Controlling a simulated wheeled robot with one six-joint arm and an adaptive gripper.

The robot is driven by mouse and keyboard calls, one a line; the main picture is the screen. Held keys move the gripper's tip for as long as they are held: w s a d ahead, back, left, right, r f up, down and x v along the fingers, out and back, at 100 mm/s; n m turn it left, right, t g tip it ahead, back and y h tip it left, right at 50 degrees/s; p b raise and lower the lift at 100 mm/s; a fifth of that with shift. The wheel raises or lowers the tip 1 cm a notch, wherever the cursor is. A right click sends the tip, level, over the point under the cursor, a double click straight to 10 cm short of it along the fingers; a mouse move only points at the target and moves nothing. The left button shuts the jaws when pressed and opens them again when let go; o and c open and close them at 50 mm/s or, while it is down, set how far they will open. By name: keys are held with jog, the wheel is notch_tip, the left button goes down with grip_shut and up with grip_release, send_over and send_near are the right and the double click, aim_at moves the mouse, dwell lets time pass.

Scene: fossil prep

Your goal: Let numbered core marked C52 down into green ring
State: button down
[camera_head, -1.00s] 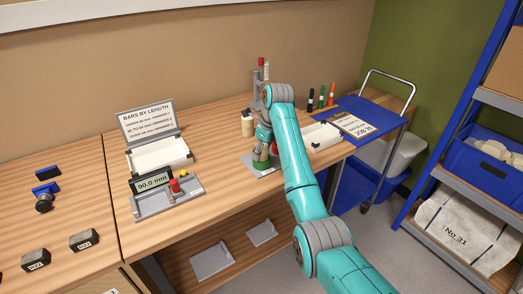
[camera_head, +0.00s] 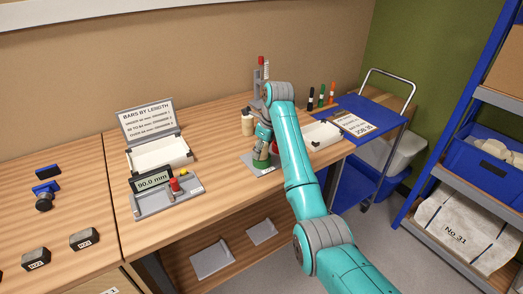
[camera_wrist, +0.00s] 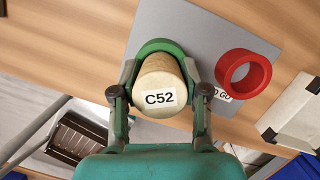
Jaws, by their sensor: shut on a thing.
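The tan core marked C52 (camera_wrist: 158,84) is held between the fingers of my gripper (camera_wrist: 158,105) in the wrist view, with its label facing the camera. The green ring (camera_wrist: 158,45) shows around the far end of the core; I cannot tell how deep the core sits in it. In the head view the green ring (camera_head: 261,164) is on a grey plate (camera_head: 254,171), right under my gripper (camera_head: 262,150). The core is mostly hidden there by the gripper. A red ring (camera_wrist: 244,72) stands on the plate to the right in the wrist view.
A grey stand with a red top (camera_head: 261,75) rises behind my gripper. A white tray (camera_head: 319,136) and a blue trolley (camera_head: 365,116) are to the right. A measuring fixture (camera_head: 166,197) reading 90.0 mm sits on the left.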

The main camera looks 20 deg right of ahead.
jog(key=shift+w+a+v, duration=0.15)
jog(key=shift+v, duration=0.75)
jog(key=shift+w+a+v, duration=0.15)
jog(key=shift+v, duration=0.75)
jog(key=shift+w+a+v, duration=0.1)
jog(key=shift+w+v, duration=0.05)
jog(key=shift+v, duration=0.75)
jog(key=shift+r, duration=0.15)
jog(key=shift+w+d, duration=0.1)
